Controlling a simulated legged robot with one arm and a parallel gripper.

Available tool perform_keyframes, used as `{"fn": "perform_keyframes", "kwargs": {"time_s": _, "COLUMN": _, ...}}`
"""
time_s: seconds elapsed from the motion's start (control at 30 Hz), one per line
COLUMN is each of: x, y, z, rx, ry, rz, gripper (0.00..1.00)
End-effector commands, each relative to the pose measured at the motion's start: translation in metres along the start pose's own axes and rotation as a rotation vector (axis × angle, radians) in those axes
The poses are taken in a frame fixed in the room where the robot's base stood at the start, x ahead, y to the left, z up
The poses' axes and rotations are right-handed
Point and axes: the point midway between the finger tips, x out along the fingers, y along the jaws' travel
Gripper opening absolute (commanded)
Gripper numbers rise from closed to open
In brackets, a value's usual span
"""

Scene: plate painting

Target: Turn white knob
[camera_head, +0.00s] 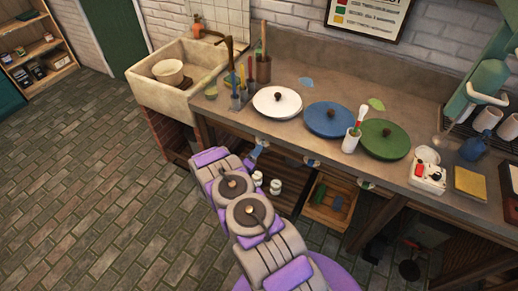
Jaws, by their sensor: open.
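A white round plate (277,101) with a small dark centre piece lies on the counter. Below it, a small pale knob (262,141) sits on the counter's front edge, partly hard to make out. My purple and grey arm reaches up from the bottom. My gripper (257,150) is small in view, open, just below and close to the pale knob. I cannot tell whether they touch.
A blue plate (328,119) and a green plate (384,139) lie to the right on the counter (225,125). Brush holders stand beside the plates. Jars (275,187) and a wooden crate (327,205) are below. A sink (180,78) is left; the brick floor is clear at left.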

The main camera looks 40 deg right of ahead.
Motion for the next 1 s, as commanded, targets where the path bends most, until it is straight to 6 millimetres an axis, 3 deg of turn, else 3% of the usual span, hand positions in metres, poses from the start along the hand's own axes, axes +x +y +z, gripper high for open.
{"fn": "perform_keyframes", "kwargs": {"time_s": 0.1, "x": 0.020, "y": 0.000, "z": -0.001, "rx": 0.001, "ry": 0.000, "rz": -0.005, "gripper": 0.57}}
{"fn": "perform_keyframes", "kwargs": {"time_s": 0.3, "x": 0.039, "y": 0.000, "z": 0.000, "rx": 0.002, "ry": -0.001, "rz": -0.003, "gripper": 0.57}}
{"fn": "perform_keyframes", "kwargs": {"time_s": 0.67, "x": 0.043, "y": 0.000, "z": 0.000, "rx": 0.000, "ry": -0.001, "rz": -0.001, "gripper": 0.57}}
{"fn": "perform_keyframes", "kwargs": {"time_s": 1.0, "x": 0.043, "y": 0.000, "z": 0.000, "rx": 0.000, "ry": -0.001, "rz": -0.001, "gripper": 0.24}}
